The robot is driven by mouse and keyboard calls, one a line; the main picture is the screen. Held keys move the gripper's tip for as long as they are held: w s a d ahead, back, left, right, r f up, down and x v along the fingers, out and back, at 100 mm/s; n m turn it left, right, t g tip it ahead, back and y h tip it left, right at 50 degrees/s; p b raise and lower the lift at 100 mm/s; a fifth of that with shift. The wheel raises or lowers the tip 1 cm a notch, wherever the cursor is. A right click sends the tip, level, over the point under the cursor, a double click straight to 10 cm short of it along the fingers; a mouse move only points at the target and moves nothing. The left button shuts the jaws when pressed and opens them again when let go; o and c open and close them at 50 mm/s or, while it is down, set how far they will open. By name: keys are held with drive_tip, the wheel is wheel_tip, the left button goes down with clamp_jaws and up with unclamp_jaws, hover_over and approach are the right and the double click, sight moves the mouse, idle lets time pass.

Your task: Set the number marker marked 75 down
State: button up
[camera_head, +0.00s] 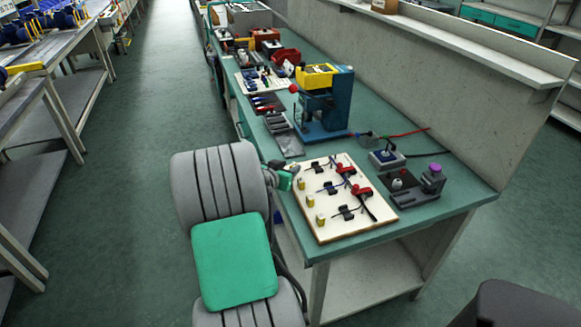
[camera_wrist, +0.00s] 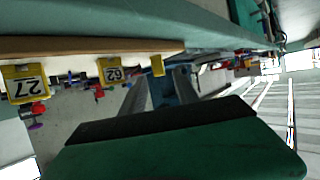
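Three yellow number markers stand in a row along the near left edge of a pale board. In the head view they are the far marker (camera_head: 301,184), the middle marker (camera_head: 310,201) and the near marker (camera_head: 320,219). The wrist view is upside down. It shows two numbered markers (camera_wrist: 27,84) (camera_wrist: 112,71), their digits hard to read, and a third (camera_wrist: 157,65) whose number is hidden. I cannot read 75 on any. My gripper (camera_wrist: 160,80) has its fingers apart, with a gap on both sides of this third marker, at the board's far left corner.
The pale board (camera_head: 335,231) lies on the green bench (camera_head: 440,212) and carries red-handled valves and black parts. A blue press (camera_head: 325,105) stands behind it. A dark fixture with a purple cap (camera_head: 433,172) is at right. The aisle at left is clear.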

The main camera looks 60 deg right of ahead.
drive_tip(key=v, duration=1)
drive_tip(key=w+a+f+n+t+y, duration=0.1)
drive_tip(key=w+a+n+y, duration=0.25)
drive_tip(key=a, duration=0.55)
drive_tip(key=w+a+f+n+t+y, duration=0.1)
drive_tip(key=w+a+n+t+y, duration=0.2)
drive_tip(key=a, duration=0.6)
drive_tip(key=w+a+f+n+y, duration=0.25)
drive_tip(key=w+a, duration=0.25)
drive_tip(key=a, duration=0.4)
drive_tip(key=s+a+r+n+g+y, duration=0.1)
drive_tip(key=s+a+n+y, duration=0.1)
drive_tip(key=a, duration=0.7)
drive_tip(key=s+a+n+y, duration=0.2)
drive_tip(key=s+a+n, duration=0.3)
drive_tip(key=a+n, duration=0.2)
drive_tip(key=shift+a+r+g+y, duration=0.3)
drive_tip(key=shift+a+r+g, duration=0.1)
drive_tip(key=shift+a, duration=0.5)
drive_tip(key=shift+d, duration=0.1)
